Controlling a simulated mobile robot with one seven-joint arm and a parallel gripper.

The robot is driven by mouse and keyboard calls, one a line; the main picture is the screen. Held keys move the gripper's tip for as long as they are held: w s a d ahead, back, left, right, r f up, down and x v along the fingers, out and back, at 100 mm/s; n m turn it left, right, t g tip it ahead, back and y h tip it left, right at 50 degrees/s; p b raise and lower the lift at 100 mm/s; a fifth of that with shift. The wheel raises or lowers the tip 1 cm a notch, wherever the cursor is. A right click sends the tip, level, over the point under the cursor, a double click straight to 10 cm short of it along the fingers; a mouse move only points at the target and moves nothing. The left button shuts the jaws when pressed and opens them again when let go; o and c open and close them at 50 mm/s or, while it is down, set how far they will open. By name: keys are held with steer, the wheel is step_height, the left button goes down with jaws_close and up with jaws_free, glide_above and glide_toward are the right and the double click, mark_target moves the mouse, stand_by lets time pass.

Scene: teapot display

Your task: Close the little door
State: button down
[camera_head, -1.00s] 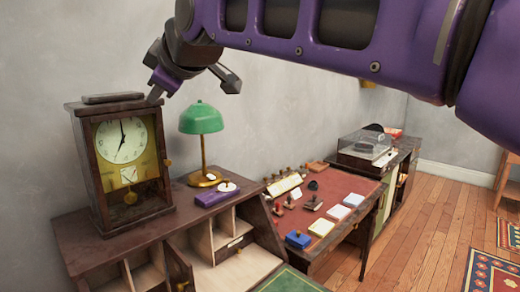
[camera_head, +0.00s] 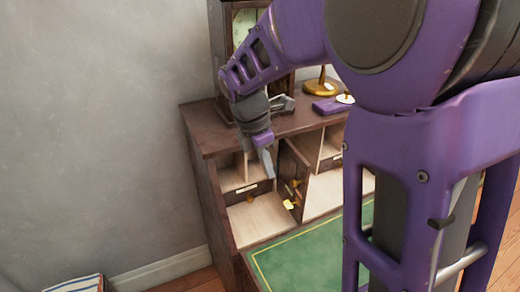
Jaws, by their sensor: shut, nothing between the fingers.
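The little door (camera_head: 291,172) is a dark wooden panel with brass fittings at its front edge. It stands open, jutting out from the desk's compartments. To its left, the pale wooden compartment (camera_head: 257,217) is open and looks empty. My gripper (camera_head: 268,166) points down in front of the left compartment, just left of the door's upper part. Its fingers look shut and hold nothing. I cannot tell whether a fingertip touches the door. My wrist hides part of the desk top and the compartment's upper edge.
The clock (camera_head: 224,72) stands behind my wrist on the desk top (camera_head: 205,124), mostly hidden by my arm. A purple box (camera_head: 330,106) and a brass lamp base (camera_head: 322,87) are to its right. The green desk mat (camera_head: 300,258) is clear where visible.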

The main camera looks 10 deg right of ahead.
mark_target(293, 169)
steer(key=w+d+f+b, duration=0.1)
steer(key=d+f, duration=0.4)
steer(key=f, duration=0.1)
steer(key=shift+w, duration=0.35)
steer(key=shift+d+r, duration=0.1)
steer(key=shift+d, duration=0.05)
steer(key=shift+d+n, duration=0.25)
steer(key=shift+n, duration=0.05)
